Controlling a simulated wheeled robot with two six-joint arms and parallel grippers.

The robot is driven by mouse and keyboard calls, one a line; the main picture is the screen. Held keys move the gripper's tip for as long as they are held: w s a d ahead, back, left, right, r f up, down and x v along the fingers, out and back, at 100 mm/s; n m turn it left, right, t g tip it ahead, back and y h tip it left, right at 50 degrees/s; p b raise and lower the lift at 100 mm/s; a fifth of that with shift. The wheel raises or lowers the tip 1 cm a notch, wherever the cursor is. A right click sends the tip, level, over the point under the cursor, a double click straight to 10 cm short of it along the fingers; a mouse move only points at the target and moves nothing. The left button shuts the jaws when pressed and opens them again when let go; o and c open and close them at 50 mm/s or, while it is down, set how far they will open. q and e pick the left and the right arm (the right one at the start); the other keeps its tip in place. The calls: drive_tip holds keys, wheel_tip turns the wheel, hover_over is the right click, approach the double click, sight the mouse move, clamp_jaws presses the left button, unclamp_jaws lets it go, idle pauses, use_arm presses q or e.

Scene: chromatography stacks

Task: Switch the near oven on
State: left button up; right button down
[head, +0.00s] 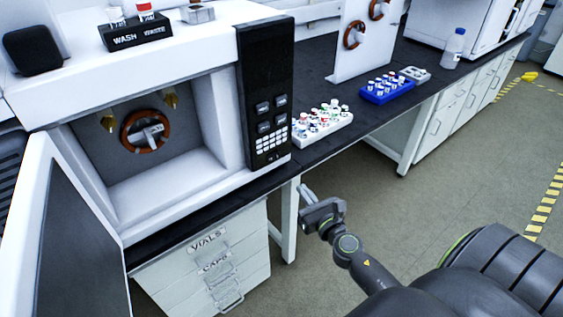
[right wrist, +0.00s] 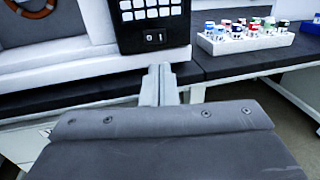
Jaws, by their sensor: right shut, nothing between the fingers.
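The near oven (head: 190,53) is a white box on the dark bench at the left, with its door (head: 75,240) swung open and a copper-coloured coil (head: 145,131) inside. Its black control panel (head: 265,60) is on the right of its front, with dark displays and a white keypad. A small switch (head: 273,157) sits at the panel's bottom edge; it also shows in the right wrist view (right wrist: 155,37). My right gripper (head: 303,189) is shut and empty, in front of and below the panel, apart from it. In the right wrist view its fingertips (right wrist: 158,70) point towards the switch. My left gripper is out of view.
A white vial rack (head: 322,136), a blue rack (head: 386,97) and a bottle (head: 453,48) stand on the bench to the right. A white panel with coils (head: 356,55) stands behind them. Drawers (head: 215,275) are under the oven.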

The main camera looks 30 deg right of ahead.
sight(277, 156)
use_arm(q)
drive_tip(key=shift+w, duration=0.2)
use_arm(e)
drive_tip(key=w, duration=0.4)
drive_tip(key=w+d, duration=0.1)
drive_tip(key=w, duration=0.8)
drive_tip(key=shift+w+d, duration=0.3)
